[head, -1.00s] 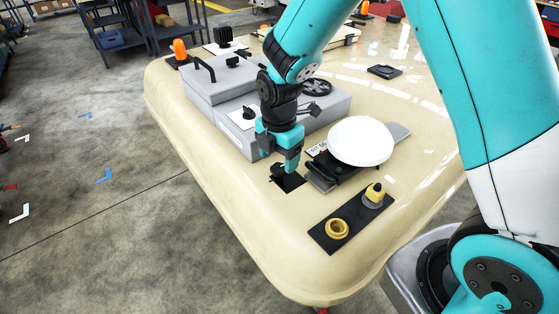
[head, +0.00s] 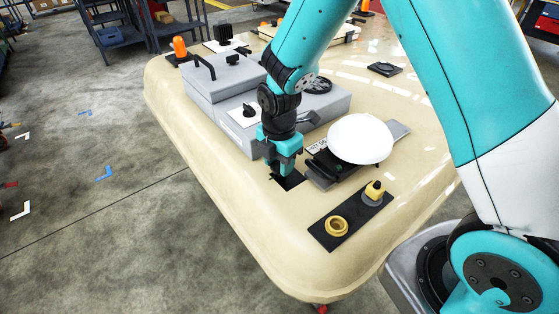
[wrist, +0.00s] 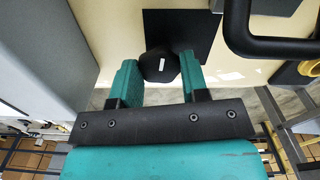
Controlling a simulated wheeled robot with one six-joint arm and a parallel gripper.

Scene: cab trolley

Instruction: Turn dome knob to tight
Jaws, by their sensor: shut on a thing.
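The dome knob (wrist: 158,66) is a dark round knob with a short white mark, standing on a square black plate (wrist: 195,28) on the cream table top.
A grey box (head: 318,105) stands close behind and left of my gripper. A white disc (head: 360,139) and a black handle stand close on the right. A black panel (head: 322,236) with a yellow ring (head: 337,226) and yellow knob (head: 375,189) lies nearer. The cream table's (head: 230,195) left front is clear.

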